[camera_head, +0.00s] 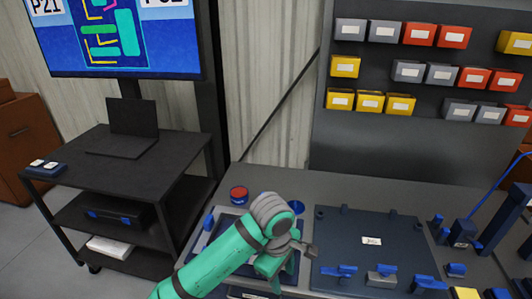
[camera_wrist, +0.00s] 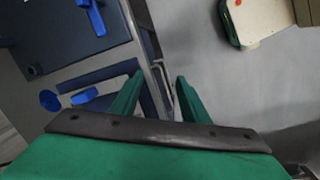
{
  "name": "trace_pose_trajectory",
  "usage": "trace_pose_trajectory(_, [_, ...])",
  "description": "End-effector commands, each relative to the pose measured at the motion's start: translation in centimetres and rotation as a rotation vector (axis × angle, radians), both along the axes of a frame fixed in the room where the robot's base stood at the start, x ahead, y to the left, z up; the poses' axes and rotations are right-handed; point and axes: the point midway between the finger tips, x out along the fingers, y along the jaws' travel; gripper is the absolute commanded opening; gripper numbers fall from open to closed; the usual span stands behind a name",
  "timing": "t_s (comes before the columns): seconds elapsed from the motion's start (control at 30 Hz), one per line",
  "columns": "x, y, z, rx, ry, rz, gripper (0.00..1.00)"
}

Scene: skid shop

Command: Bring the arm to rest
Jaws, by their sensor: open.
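My gripper (camera_wrist: 158,98) shows in the wrist view with its two green fingers apart and nothing between them. In the head view my green arm reaches in from the bottom, and my gripper (camera_head: 289,262) hangs over the near edge of the grey bench (camera_head: 330,190). Part of the gripper is hidden behind my wrist links. In the wrist view the fingers point toward the bench edge, with grey floor on the right.
A dark fixture plate (camera_head: 362,240) with blue clamps lies right of my gripper. A red-topped round item (camera_head: 239,194) stands behind my arm. A black cart (camera_head: 130,160) with a laptop stands left. Bins hang on the back panel (camera_head: 350,140).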

Motion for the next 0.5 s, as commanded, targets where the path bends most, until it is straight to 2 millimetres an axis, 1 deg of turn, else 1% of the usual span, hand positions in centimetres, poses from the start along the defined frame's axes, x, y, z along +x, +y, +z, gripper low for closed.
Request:
trace_pose_trajectory(0.03, [0.1, -1.0, -0.2, -0.030, -0.010, -0.013, 0.41])
trace_pose_trajectory(0.27, [0.7, -5.8, -0.3, -0.178, -0.083, -0.083, 0.41])
trace_pose_trajectory(0.37, [1.0, -8.5, -0.2, -0.268, -0.131, -0.119, 0.41])
trace_pose_trajectory(0.5, [1.4, -13.3, 0.5, -0.431, -0.233, -0.172, 0.41])
